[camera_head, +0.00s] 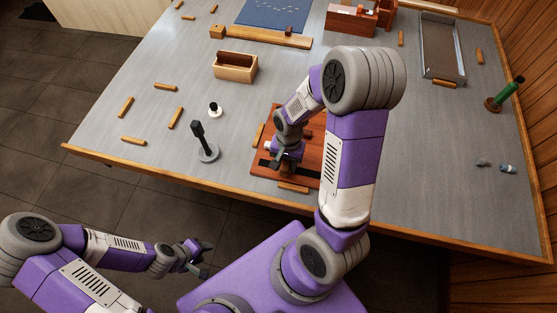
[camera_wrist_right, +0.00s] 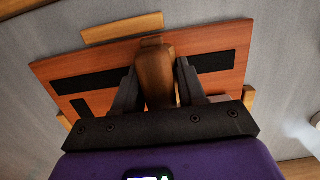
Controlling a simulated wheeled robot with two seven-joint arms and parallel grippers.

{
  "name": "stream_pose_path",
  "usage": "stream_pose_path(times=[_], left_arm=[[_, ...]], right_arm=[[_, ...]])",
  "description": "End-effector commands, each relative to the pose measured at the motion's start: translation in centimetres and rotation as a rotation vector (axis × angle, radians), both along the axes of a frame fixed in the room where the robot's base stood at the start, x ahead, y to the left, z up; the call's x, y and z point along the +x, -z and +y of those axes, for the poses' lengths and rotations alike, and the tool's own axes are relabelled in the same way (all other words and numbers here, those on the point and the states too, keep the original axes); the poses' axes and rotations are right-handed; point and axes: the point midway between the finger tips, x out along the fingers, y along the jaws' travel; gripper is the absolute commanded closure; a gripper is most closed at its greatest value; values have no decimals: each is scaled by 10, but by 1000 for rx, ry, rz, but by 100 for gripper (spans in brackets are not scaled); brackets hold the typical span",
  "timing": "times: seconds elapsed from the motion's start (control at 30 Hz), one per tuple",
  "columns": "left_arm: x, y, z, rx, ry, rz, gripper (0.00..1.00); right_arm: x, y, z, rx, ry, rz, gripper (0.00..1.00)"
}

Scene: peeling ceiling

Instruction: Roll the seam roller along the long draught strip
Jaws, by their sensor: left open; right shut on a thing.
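A reddish wooden board (camera_head: 262,171) lies near the table's front edge, under my right arm. A long black strip (camera_wrist_right: 88,82) runs across it in the right wrist view, its middle hidden behind the handle. A shorter black strip (camera_wrist_right: 82,107) lies on the board beside it. My right gripper (camera_head: 285,168) is over the board and shut on the brown wooden handle (camera_wrist_right: 155,76) of what appears to be the seam roller. I cannot see the roller's wheel or whether it touches the strip. My left gripper (camera_head: 201,261) is open and empty, off the table's front edge.
Wooden blocks (camera_head: 293,187) lie around the board, and several more lie at the left of the table (camera_head: 400,200). A dark post on a grey base (camera_head: 208,153) and a small white-based item (camera_head: 215,112) stand left of the board. An open wooden box (camera_head: 235,72) is behind.

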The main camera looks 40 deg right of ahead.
Motion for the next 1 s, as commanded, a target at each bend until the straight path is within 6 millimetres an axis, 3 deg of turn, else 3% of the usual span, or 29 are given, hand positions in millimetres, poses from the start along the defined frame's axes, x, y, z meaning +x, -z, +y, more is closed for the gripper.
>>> stream_pose_path(times=[0.37,0.7,1.0], left_arm=[[0,0,0,0,0,0,57],[0,-2,0,0,0,0,57],[0,-2,0,0,0,0,57]], right_arm=[[-3,0,-2,0,1,0,100],[-27,0,-23,0,3,0,100],[-29,0,-25,0,0,0,100]])
